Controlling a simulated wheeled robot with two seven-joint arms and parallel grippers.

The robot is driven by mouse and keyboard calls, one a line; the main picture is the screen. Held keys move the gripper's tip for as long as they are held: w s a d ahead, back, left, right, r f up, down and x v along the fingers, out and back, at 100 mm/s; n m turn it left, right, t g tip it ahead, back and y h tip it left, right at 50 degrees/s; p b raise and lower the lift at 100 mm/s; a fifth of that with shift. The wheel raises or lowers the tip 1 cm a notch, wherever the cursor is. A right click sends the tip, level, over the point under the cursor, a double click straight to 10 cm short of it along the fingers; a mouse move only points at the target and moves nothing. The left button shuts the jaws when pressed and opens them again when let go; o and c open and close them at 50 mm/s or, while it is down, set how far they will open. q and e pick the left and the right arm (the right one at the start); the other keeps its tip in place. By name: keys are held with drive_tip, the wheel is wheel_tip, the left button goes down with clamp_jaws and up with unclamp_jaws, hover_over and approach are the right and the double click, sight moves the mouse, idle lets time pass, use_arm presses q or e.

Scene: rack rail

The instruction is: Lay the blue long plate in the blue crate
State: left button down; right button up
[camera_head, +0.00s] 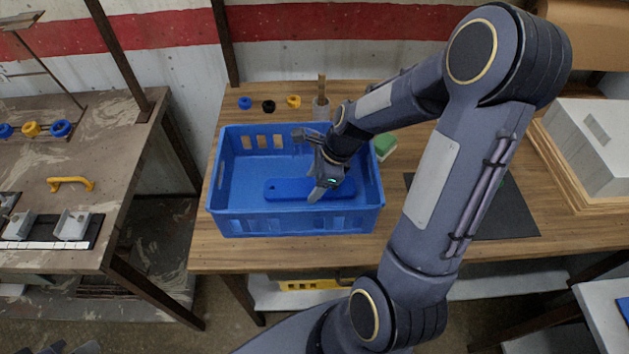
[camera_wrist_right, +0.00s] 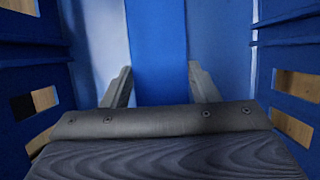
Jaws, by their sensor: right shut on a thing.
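The blue long plate (camera_head: 285,190) is inside the blue crate (camera_head: 295,222), lengthwise along its front wall and low down near the floor. I cannot tell if it touches the floor. My right gripper (camera_head: 320,188) reaches down into the crate and is shut on the plate, hiding part of it. In the right wrist view the plate (camera_wrist_right: 158,50) runs between the two fingers (camera_wrist_right: 160,88), with the crate walls (camera_wrist_right: 285,60) on both sides. Dark parts at the bottom left edge of the head view may be my left gripper (camera_head: 70,348); its jaws are unclear.
The crate stands on a wooden table. Behind it are blue, black and yellow rings (camera_head: 268,106) and a post (camera_head: 321,105). A green block (camera_head: 384,146) and a dark mat (camera_head: 505,210) lie to the right. Another bench (camera_head: 85,110) stands at left across a gap.

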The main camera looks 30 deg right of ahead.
drive_tip(key=shift+f, duration=0.1)
drive_tip(key=o, duration=1.2)
drive_tip(key=shift+c, duration=0.2)
drive_tip(key=p+v, duration=0.1)
drive_tip(key=v, duration=1.1)
drive_tip(key=s+a+r+n+t, duration=0.3)
drive_tip(key=s+a+n, duration=0.8)
drive_tip(key=n, duration=1.1)
drive_tip(key=shift+s+r+n, duration=0.4)
drive_tip(key=shift+s+r, duration=0.25)
drive_tip(key=shift+s, duration=0.5)
drive_tip(key=shift+a, duration=0.1)
